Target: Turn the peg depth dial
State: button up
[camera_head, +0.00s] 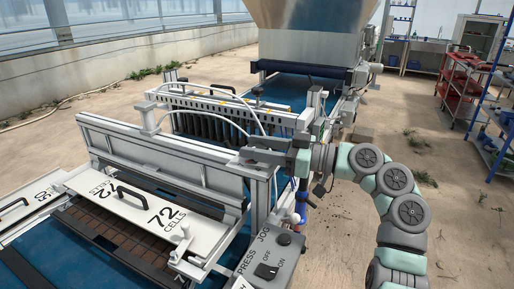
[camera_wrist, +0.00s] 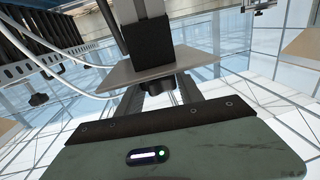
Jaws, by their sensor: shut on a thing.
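My gripper (camera_head: 266,157) reaches in from the right to the near post of the tray seeder's frame in the head view. In the wrist view my gripper (camera_wrist: 158,92) has its two grey fingers on either side of a small dark knob, which appears to be the peg depth dial (camera_wrist: 157,87). The fingers are shut on it. The knob sits just under a flat grey plate (camera_wrist: 125,70), below a black block (camera_wrist: 148,45) on a pale post. The fingers and plate hide part of the dial. I cannot make it out in the head view.
The row of dark pegs (camera_head: 215,127) stands behind the frame, with pale hoses (camera_head: 195,88) looping over it. A white "72 cells" plate (camera_head: 130,222) lies at the front. A grey switch box (camera_head: 268,268) stands below my arm. Shelves are far right.

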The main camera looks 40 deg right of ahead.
jog(key=o, duration=1.4)
jog(key=shift+s, duration=0.1)
jog(key=p+v, duration=0.3)
jog(key=v, duration=0.7)
jog(key=shift+s+d, duration=0.15)
jog(key=shift+s, duration=0.1)
jog(key=shift+r, duration=0.1)
